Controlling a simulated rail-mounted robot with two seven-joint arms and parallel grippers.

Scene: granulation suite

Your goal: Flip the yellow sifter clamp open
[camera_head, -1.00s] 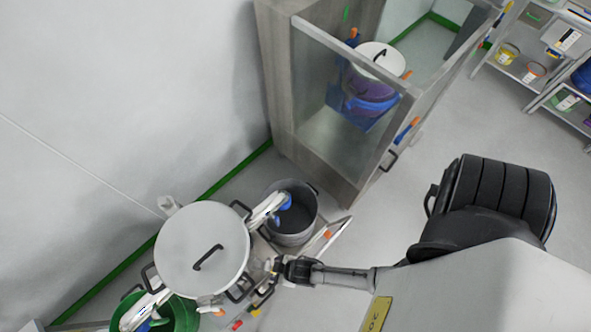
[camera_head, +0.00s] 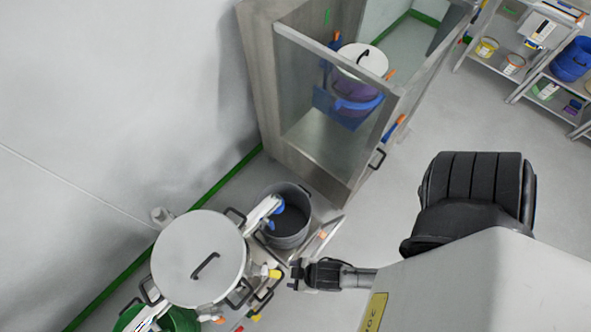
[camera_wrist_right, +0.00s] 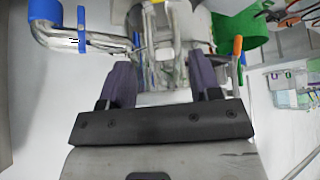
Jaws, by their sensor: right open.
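The sifter is the steel machine with a round pale lid (camera_head: 198,258) at the lower left of the head view. A small yellow clamp handle (camera_head: 274,273) sticks out from its right side. My right gripper (camera_head: 296,274) is just right of the yellow handle, with a small gap between them. In the right wrist view its two purple fingers (camera_wrist_right: 161,80) are wide apart with nothing held between them. Beyond them are pale metal parts of the machine (camera_wrist_right: 160,45); I cannot make out the yellow clamp there. My left gripper is not in view.
A grey pot (camera_head: 289,222) stands behind the gripper, near a glass-sided cabinet (camera_head: 330,145). A green bin (camera_head: 180,320) is below the sifter. An orange handle (camera_wrist_right: 238,45) is close to the right finger. Shelves (camera_head: 530,60) stand far right, with open floor before them.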

